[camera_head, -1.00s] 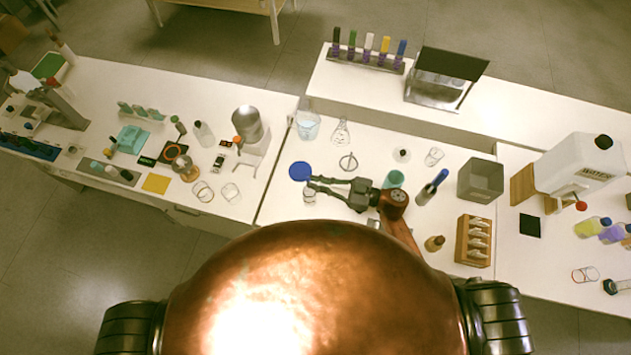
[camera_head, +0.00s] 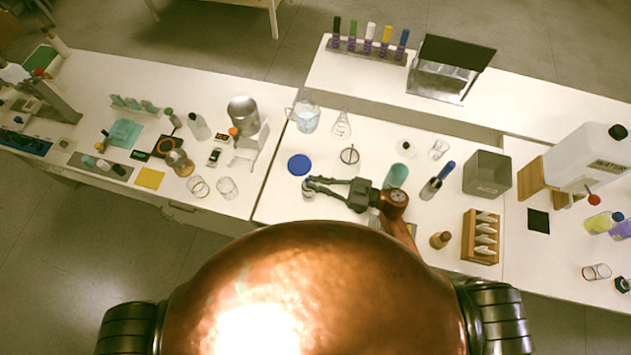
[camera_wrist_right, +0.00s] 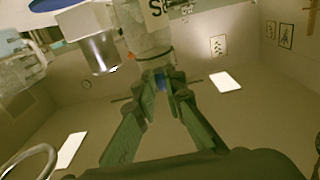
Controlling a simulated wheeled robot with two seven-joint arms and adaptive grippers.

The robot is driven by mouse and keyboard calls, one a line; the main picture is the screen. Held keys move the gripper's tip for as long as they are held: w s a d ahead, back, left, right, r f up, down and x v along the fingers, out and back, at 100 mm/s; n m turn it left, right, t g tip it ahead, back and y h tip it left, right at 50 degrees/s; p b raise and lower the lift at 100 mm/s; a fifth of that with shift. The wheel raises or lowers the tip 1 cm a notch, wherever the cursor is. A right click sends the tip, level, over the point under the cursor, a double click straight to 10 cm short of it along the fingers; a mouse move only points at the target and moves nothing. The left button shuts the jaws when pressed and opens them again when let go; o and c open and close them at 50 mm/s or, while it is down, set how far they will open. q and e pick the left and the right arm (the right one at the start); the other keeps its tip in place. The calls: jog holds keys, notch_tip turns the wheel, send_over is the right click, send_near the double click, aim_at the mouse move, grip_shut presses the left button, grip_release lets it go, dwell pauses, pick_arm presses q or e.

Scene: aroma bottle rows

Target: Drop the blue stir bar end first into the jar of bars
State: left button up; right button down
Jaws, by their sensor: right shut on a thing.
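My right gripper (camera_head: 307,186) is shut at the front middle of the bench in the head view. In the right wrist view its fingertips (camera_wrist_right: 160,80) close on a small blue piece, the blue stir bar (camera_wrist_right: 160,82), mostly hidden between them. A clear jar with a lettered label (camera_wrist_right: 150,42) is right beside the fingertips in that view, with a small orange spot near its end. In the head view a clear jar (camera_head: 308,195) shows partly under the fingers. I cannot tell whether the bar is inside its mouth. My left gripper is out of view.
A flat blue disc (camera_head: 299,165) lies just behind the gripper. A teal-topped jar (camera_head: 397,174), a grey box (camera_head: 487,174) and a wooden rack (camera_head: 481,237) are to the right.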

jog(key=shift+s+f, duration=0.1)
jog(key=shift+f, duration=0.25)
jog(key=c, duration=1.9)
grip_release()
jog(key=shift+f, duration=0.2)
jog(key=shift+c, duration=0.2)
notch_tip(320, 180, up, 6)
jog(key=p, duration=0.5)
jog(key=shift+f, duration=0.2)
jog(key=shift+a, duration=0.1)
